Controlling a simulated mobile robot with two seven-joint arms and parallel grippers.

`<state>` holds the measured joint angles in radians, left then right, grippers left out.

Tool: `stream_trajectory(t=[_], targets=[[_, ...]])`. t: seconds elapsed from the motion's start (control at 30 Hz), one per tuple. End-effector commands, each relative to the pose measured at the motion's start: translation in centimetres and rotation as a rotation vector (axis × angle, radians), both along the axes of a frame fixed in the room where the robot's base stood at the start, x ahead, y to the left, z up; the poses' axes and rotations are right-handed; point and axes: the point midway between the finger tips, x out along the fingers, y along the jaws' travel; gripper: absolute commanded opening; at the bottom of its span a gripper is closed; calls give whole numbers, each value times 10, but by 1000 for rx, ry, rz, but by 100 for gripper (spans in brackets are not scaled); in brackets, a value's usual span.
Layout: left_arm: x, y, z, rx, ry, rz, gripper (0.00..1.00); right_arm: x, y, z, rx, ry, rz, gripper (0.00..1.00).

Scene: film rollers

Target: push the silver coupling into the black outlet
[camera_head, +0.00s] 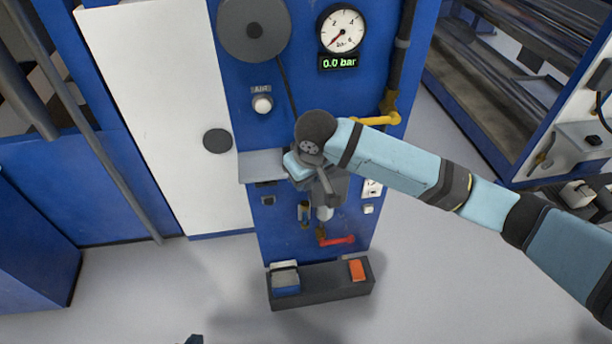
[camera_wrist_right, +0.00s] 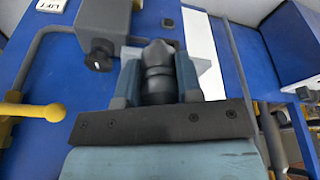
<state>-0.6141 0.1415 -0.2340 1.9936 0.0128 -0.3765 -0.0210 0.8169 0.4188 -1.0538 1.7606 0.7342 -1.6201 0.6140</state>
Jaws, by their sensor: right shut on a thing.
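My right arm comes in from the right in the head view, and its wrist covers most of the right gripper (camera_head: 305,165). In the right wrist view the right gripper (camera_wrist_right: 159,85) is shut on a dark, round-ended cylinder, apparently the coupling (camera_wrist_right: 158,68), which looks dark grey here. A grey block (camera_wrist_right: 103,38) stands beside the gripper. A short black spout (camera_wrist_right: 98,62) on it may be the black outlet; the coupling is apart from it. Only a small dark tip, probably my left gripper (camera_head: 194,340), shows at the bottom edge of the head view.
A blue panel carries a hose reel (camera_head: 254,25), a gauge (camera_head: 341,28) reading 0.0 bar, a white button (camera_head: 262,104) and a yellow handle (camera_head: 375,120). A red handle (camera_head: 338,240) sits low. A dark tray (camera_head: 322,287) stands below. The floor in front is clear.

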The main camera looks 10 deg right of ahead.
Motion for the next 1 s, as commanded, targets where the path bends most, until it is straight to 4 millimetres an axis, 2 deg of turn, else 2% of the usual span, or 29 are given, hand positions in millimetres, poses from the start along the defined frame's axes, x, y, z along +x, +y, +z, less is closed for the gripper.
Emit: stream_trajectory(t=[0.17, 0.3, 0.43, 0.57, 0.83, 0.9, 1.0], targets=[[0, -1, 0, -1, 0, 0, 0, 34, -6, -47, -154, -8, 151, 5], [0, -1, 0, -2, 2, 0, 0, 56, -18, -93, -362, -68, 356, 5], [0, -1, 0, -2, 2, 0, 0, 65, -28, -129, -559, -169, 528, 5], [0, -1, 0, -2, 2, 0, 0, 75, -27, -153, -758, -289, 634, 5], [0, -1, 0, -2, 2, 0, 0, 84, -6, -186, -1050, -550, 796, 5], [0, -1, 0, -2, 2, 0, 0, 93, 17, -188, -1122, -673, 875, 5], [0, -1, 0, -2, 2, 0, 0, 95, 44, -199, -1168, -846, 993, 5]])
